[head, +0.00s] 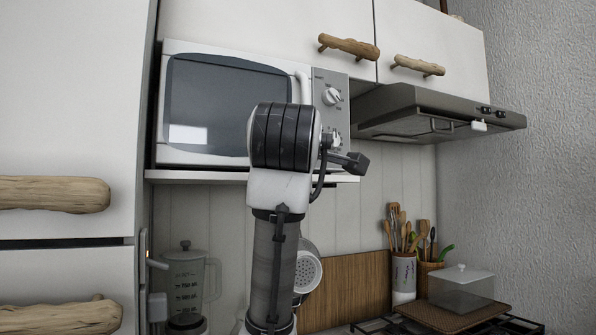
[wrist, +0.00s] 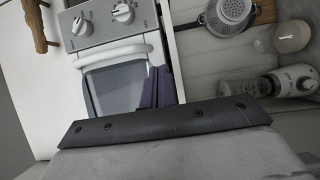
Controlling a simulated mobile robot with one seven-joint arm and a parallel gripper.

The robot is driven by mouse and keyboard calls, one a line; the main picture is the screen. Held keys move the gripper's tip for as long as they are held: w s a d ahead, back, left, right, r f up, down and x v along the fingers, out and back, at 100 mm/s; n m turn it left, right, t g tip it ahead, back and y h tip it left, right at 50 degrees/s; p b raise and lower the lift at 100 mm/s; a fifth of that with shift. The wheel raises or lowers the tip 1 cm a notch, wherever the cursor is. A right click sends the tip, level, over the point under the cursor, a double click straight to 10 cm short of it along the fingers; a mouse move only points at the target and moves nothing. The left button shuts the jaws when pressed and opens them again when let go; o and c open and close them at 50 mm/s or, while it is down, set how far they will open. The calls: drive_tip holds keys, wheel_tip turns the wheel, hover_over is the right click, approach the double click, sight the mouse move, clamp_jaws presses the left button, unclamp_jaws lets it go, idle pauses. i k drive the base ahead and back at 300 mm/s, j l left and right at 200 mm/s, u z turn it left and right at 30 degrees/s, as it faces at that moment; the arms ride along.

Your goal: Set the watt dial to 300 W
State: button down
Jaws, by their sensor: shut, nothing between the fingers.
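The white microwave (head: 235,55) has a grey control panel with two white dials. The upper dial (head: 331,96) is in clear view; the lower dial (head: 333,138) is partly covered by my arm's end. In the wrist view the panel is turned, with the upper dial (wrist: 82,26) at left and the lower dial (wrist: 122,13) at right. I cannot read the labels or tell which one is the watt dial. My gripper (head: 358,162) is shut and empty, pointing right, near the panel's lower part in the picture. Whether it touches the panel is unclear.
The microwave sits on a shelf (head: 200,176). Cupboards with driftwood handles (head: 348,46) hang above, and a range hood (head: 430,113) is to the right. A hanging strainer (head: 307,271) and a blender (head: 187,285) are below. Room right of my gripper, under the hood, looks free.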

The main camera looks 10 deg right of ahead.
sight(330, 96)
drive_tip(key=i+l, duration=0.1)
drive_tip(key=l, duration=0.5)
drive_tip(key=i+l, duration=0.1)
drive_tip(key=l, duration=0.55)
